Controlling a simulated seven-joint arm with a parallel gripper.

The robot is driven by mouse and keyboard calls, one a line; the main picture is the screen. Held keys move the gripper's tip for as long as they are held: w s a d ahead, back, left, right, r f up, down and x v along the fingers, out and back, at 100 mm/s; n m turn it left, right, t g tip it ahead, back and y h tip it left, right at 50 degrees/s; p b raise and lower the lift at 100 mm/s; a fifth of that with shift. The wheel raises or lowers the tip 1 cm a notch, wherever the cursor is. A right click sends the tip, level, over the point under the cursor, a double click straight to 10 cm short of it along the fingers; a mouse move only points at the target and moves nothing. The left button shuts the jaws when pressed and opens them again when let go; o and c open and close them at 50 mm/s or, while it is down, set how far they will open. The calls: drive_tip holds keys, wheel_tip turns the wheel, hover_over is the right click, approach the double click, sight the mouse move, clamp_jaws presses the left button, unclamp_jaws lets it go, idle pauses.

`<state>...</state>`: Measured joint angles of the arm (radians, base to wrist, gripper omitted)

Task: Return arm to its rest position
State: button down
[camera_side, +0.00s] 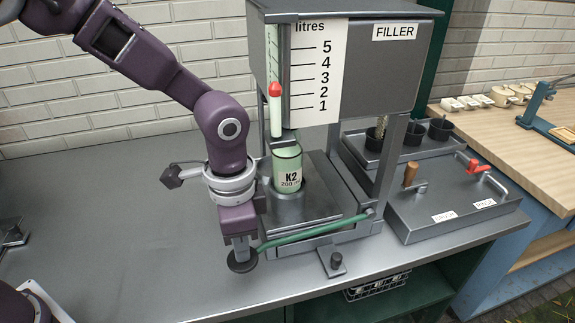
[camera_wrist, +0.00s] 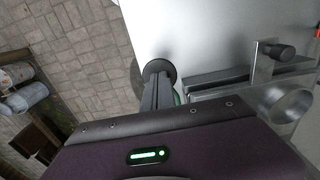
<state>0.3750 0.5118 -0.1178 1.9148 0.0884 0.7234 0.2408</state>
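My gripper (camera_side: 242,256) points down at the front of the filler (camera_side: 395,60), at the left end of its green lever (camera_side: 315,231). Its fingers are close together and look shut. A black round knob (camera_side: 240,266) sits right at the fingertips; it also shows beyond them in the wrist view (camera_wrist: 158,67). I cannot tell whether the fingers touch or grip the knob. A sliver of green shows beside the fingers in the wrist view. My arm reaches in from the upper left.
A pale green K2 container (camera_side: 289,183) stands under the filler's spout, close to my wrist. A scale marked in litres hangs above it. A grey box with an orange and a red handle (camera_side: 450,200) is at right.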

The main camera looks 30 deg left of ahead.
drive_tip(key=shift+r, duration=2.3)
wheel_tip(320, 180, up, 8)
drive_tip(key=shift+r, duration=0.15)
